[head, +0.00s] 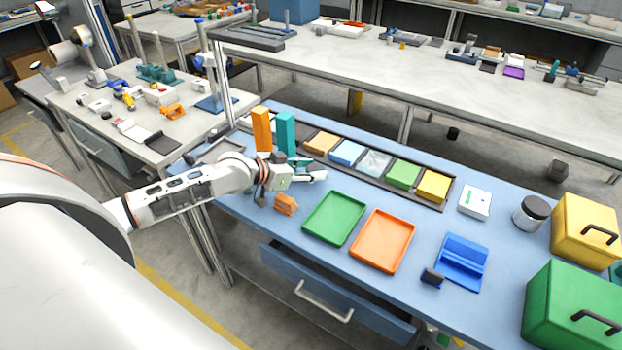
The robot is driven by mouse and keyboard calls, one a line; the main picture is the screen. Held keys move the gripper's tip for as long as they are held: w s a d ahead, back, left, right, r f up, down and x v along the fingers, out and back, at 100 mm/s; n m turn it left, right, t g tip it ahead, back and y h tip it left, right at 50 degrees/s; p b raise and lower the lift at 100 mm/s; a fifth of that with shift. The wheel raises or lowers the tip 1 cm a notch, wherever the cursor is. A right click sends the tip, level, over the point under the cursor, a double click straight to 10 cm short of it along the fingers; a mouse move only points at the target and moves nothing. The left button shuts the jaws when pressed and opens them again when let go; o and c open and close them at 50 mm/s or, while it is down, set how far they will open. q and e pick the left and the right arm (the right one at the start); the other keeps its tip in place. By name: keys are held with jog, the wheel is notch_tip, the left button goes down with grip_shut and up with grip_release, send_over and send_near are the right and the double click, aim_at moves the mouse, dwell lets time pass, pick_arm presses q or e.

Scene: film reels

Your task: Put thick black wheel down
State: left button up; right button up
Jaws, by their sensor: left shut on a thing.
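My left gripper (306,178) reaches in from the left, low over the blue workbench (375,190). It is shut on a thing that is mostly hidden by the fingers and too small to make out. I cannot pick out a thick black wheel for certain. A small orange block-like part (286,204) sits just below the gripper in the picture. A green tray (335,217) and an orange tray (383,241) lie empty to the right of the gripper. My right gripper is not in view.
Tall orange (262,129) and teal (285,134) blocks stand close behind the gripper. A dark rack (448,196) of coloured bins runs behind the trays. A blue stand (461,261), a jar (530,214), and yellow (585,232) and green (565,308) cases occupy the right. A drawer (335,295) stands open in front.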

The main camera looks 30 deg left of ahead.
pick_arm(q)
jog(key=shift+f, duration=1.65)
jog(key=shift+f+b, duration=0.1)
jog(key=shift+b, duration=0.2)
jog(key=o, duration=0.7)
jog(key=shift+f, duration=0.1)
jog(key=o, duration=0.4)
